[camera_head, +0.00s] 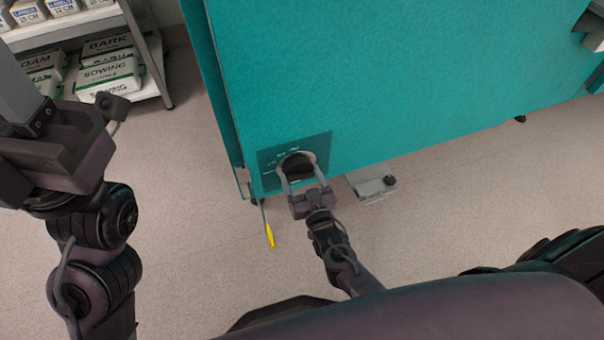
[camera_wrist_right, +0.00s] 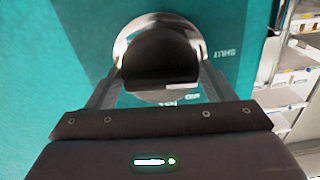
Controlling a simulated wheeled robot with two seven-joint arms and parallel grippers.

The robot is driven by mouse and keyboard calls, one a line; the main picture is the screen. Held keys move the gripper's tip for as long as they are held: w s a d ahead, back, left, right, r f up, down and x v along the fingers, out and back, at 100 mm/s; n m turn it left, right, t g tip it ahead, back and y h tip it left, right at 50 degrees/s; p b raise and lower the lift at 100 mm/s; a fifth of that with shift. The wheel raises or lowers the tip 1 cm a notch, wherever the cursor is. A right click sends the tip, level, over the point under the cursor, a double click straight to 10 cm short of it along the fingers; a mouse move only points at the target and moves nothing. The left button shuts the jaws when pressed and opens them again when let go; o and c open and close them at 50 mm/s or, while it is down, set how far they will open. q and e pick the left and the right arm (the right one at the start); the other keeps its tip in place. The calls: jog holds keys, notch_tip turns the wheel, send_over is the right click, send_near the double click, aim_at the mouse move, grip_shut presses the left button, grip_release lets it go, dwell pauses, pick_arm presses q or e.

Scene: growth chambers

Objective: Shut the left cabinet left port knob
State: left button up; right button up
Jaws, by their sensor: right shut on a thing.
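The teal cabinet (camera_head: 400,70) fills the upper middle of the head view. On its lower left is a darker teal plate (camera_head: 322,148) with the round black port knob (camera_head: 297,165) in a shiny metal ring. My right gripper (camera_head: 300,180) is shut on the knob, one finger at each side. In the right wrist view the knob (camera_wrist_right: 160,62) sits between the fingers of my gripper (camera_wrist_right: 158,88). The word "SHUT" shows on the plate at its upper right; other marks are partly hidden. My left gripper (camera_head: 112,112) is at the far left, away from the cabinet; its jaws are unclear.
A white shelf rack (camera_head: 150,85) with labelled bags (camera_head: 108,75) stands at the upper left. A yellow-tipped item (camera_head: 269,235) hangs by the cabinet's lower left corner. A grey box-like part (camera_head: 372,187) lies low, right of my right gripper.

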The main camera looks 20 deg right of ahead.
jog(key=shift+n, duration=0.6)
jog(key=o, duration=0.8)
jog(key=shift+c, duration=0.2)
jog(key=s+p, duration=0.3)
jog(key=s, duration=0.4)
jog(key=shift+s+d, duration=0.15)
jog(key=shift+s, duration=0.25)
